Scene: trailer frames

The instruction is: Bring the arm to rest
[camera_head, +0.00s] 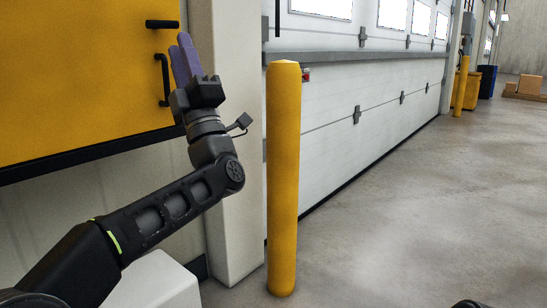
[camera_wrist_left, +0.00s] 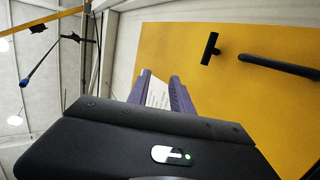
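My left arm reaches up from the lower left in the head view. Its gripper (camera_head: 184,45) has purple fingers that point up, in front of or beside a yellow panel (camera_head: 70,70). In the left wrist view the two purple fingers (camera_wrist_left: 165,90) stand apart, with a pale, lined surface showing between them.
The yellow panel has black handles (camera_head: 163,80). A yellow bollard (camera_head: 283,180) stands right of my left arm, by a white pillar (camera_head: 238,140) and a white dock door (camera_head: 345,130). The concrete floor (camera_head: 430,210) on the right is clear. Boxes (camera_head: 525,86) lie far back.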

